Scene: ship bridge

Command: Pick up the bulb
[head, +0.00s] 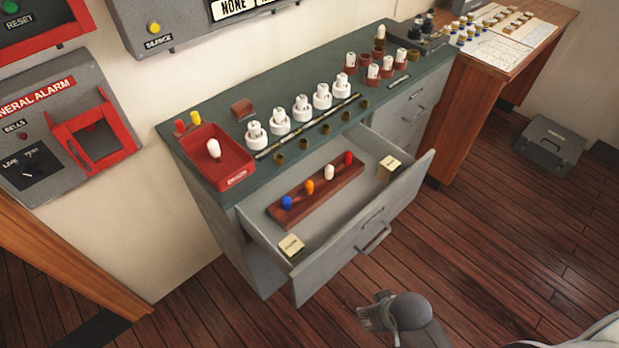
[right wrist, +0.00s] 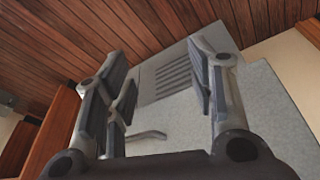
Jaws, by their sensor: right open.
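A white bulb (head: 214,148) lies in a red tray (head: 236,178) on the left end of the grey cabinet's green top. In the open drawer (head: 330,245), a red-brown rack (head: 316,193) holds a blue bulb (head: 287,202), an orange bulb (head: 310,187), a white bulb (head: 329,172) and a red bulb (head: 348,158). My right gripper (head: 372,310) is low in front of the drawer, apart from it and from every bulb. In the right wrist view its jaws (right wrist: 160,75) are open and empty. My left gripper is out of view.
White sockets (head: 301,108) stand in a row on the cabinet top, with red and white items behind right. Two small boxes (head: 291,245) sit in the drawer. The drawer handle (head: 373,238) sticks out towards me. The wooden floor (head: 500,235) to the right is mostly clear.

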